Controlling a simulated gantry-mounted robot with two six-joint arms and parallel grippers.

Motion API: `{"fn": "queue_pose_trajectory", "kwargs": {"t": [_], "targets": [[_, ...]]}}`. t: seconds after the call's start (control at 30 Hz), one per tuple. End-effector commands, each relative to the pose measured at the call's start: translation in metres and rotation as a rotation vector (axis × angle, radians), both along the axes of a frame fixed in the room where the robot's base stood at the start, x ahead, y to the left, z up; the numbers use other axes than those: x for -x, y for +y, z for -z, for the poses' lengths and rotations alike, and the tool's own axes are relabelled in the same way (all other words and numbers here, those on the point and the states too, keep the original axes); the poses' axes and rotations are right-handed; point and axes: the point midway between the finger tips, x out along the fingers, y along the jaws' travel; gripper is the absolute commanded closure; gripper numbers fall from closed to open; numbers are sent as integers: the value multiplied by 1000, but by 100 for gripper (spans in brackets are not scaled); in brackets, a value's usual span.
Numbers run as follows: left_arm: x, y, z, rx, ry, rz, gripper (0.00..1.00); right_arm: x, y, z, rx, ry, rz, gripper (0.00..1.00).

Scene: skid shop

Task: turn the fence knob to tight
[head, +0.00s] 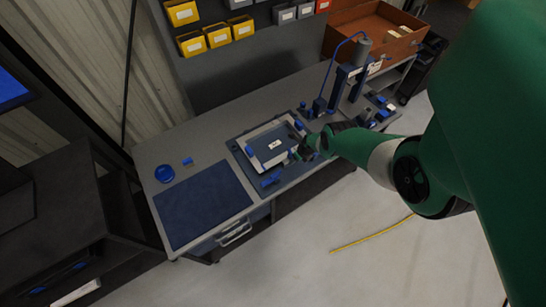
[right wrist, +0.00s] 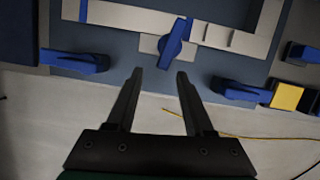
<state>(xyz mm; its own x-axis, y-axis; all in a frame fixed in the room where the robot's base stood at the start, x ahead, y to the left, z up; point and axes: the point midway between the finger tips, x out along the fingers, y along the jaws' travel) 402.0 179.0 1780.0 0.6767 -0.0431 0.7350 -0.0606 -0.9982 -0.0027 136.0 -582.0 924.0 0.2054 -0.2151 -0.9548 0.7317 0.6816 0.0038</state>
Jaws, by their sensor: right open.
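A blue knob (right wrist: 172,45) with a narrow bar-shaped grip sits on a light grey plate at the front of a light grey frame (right wrist: 125,14) in the right wrist view. Its bar points nearly straight away from me, tilted slightly to the right. I read it as the fence knob; no tight mark is legible. My right gripper (right wrist: 160,74) is open and empty, its fingertips just short of the knob and apart from it. In the head view the right gripper (head: 304,150) is small and dark at the fixture's right front edge. The left gripper is not in view.
Blue handles lie left (right wrist: 75,62) and right (right wrist: 242,92) of the knob. A yellow block (right wrist: 287,97) is at the right. On the bench (head: 180,140), a blue mat (head: 200,205) and a blue dish (head: 164,173) lie left; a blue-framed press (head: 345,80) stands behind.

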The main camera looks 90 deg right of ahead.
Motion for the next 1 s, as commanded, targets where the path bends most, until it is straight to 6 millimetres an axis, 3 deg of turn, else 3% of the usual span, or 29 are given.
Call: {"fn": "queue_pose_trajectory", "kwargs": {"t": [0.63,1.0], "targets": [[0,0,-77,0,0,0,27,0,-1,-77,2,-1,0,48],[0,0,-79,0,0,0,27,0,-1,-79,1,0,2,48]]}}
